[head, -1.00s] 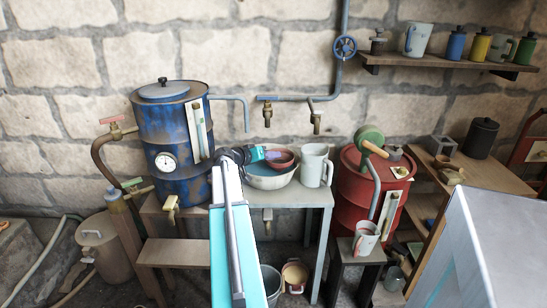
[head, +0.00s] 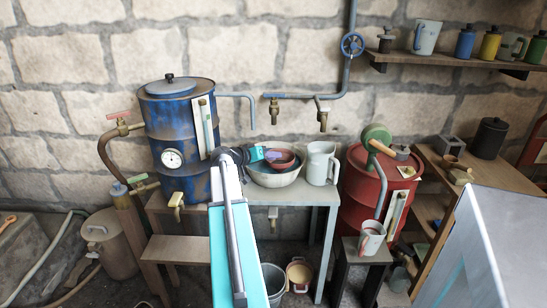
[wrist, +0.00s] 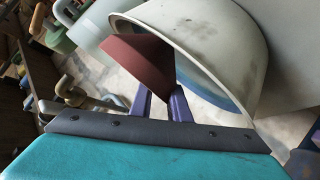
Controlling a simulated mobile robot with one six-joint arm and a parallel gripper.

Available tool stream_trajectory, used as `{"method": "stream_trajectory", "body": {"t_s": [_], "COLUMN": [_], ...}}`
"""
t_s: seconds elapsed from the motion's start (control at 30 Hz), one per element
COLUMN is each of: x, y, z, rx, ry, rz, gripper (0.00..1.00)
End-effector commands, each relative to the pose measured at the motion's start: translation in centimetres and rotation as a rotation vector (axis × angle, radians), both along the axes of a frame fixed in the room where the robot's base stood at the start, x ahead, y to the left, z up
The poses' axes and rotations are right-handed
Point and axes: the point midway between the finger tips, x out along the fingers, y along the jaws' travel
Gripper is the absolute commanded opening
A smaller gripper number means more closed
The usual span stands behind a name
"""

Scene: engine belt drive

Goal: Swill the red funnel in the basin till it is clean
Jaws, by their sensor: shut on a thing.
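My gripper (head: 268,155) is shut on the red funnel (head: 283,158) and holds it at the basin (head: 277,181), a pale round bowl on the bench. In the wrist view the purple fingers of my gripper (wrist: 162,104) reach to the dull red funnel (wrist: 138,60), which lies across the rim of the grey-white basin (wrist: 215,35). A strip of blue shows inside the basin. How deep the funnel sits, and whether dirt is on it, I cannot tell.
A grey jug (head: 320,163) stands right of the basin on the bench (head: 298,193). A blue drum (head: 181,135) is on the left, a red drum (head: 372,190) on the right. Brass taps (head: 274,110) hang above the basin.

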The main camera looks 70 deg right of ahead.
Motion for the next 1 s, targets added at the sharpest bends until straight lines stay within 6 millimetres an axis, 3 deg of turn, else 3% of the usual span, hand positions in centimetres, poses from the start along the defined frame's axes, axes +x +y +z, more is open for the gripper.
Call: {"method": "stream_trajectory", "body": {"t_s": [1.0], "x": [-0.9], "y": [-1.8], "z": [0.0], "rx": [0.0], "ry": [0.0], "rz": [0.0], "gripper": [0.0]}}
